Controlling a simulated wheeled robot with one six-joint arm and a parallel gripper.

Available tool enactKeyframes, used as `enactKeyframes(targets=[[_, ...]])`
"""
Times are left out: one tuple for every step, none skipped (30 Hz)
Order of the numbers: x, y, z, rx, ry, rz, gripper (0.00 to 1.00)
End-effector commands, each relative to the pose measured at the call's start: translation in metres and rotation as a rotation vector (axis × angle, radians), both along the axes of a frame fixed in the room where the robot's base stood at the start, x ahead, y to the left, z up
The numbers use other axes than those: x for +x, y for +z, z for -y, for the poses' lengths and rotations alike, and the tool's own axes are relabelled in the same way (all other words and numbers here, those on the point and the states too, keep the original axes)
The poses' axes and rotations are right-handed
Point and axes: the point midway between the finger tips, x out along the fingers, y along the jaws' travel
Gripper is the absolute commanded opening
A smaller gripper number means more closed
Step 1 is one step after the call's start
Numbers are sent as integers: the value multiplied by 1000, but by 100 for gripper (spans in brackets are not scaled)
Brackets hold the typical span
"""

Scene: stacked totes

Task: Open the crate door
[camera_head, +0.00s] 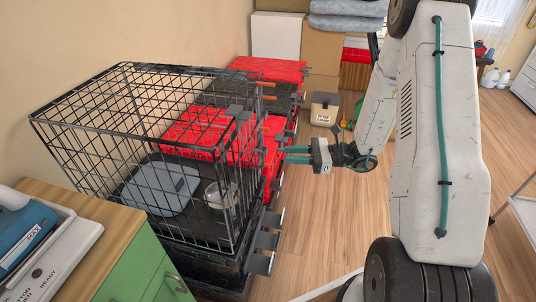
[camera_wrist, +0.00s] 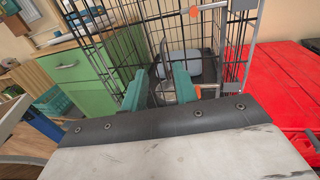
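A black wire crate (camera_head: 140,100) stands at the left in the head view, with a blue-grey mat (camera_head: 162,187) and a metal bowl (camera_head: 221,195) inside. My gripper (camera_head: 287,154) is to the right of the crate's barred front. In the wrist view, the crate (camera_wrist: 215,45) is ahead, and the teal fingers of my gripper (camera_wrist: 159,90) are spread with no object clearly held between them. An orange-tipped latch (camera_wrist: 193,11) is above the fingers, and a lower orange piece (camera_wrist: 197,91) is by the right finger. I cannot tell whether the door is latched or whether a finger touches it.
Red totes (camera_head: 270,69) are stacked behind the crate, and a red lid (camera_wrist: 285,85) is at the right in the wrist view. A green cabinet (camera_head: 140,268) is at the near left. Dark metal plates (camera_head: 264,240) stick out low beside the crate. Wooden floor (camera_head: 318,225) is open at the right.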

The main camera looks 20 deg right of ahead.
Motion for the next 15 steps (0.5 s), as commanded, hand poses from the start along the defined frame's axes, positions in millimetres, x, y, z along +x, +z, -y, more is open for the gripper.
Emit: enactKeyframes(targets=[[2, -3, 1, 7, -11, -7, 29], [3, -4, 0, 10, -15, -8, 29], [4, -5, -3, 12, -17, -9, 29], [6, -5, -6, 13, -18, -9, 29], [7, -5, -10, 12, -17, -9, 29], [10, -5, -16, 12, -15, -9, 29], [12, -5, -20, 12, -15, -9, 29], [14, -4, -25, 12, -14, -9, 29], [17, -4, -31, 11, -14, -8, 29], [19, -4, -36, 11, -14, -8, 29], [21, -4, -40, 10, -13, -8, 29], [23, -4, -46, 10, -14, -8, 29], [25, -4, -50, 10, -14, -8, 29], [27, -4, -53, 10, -13, -8, 29], [29, -4, -57, 10, -15, -8, 29]])
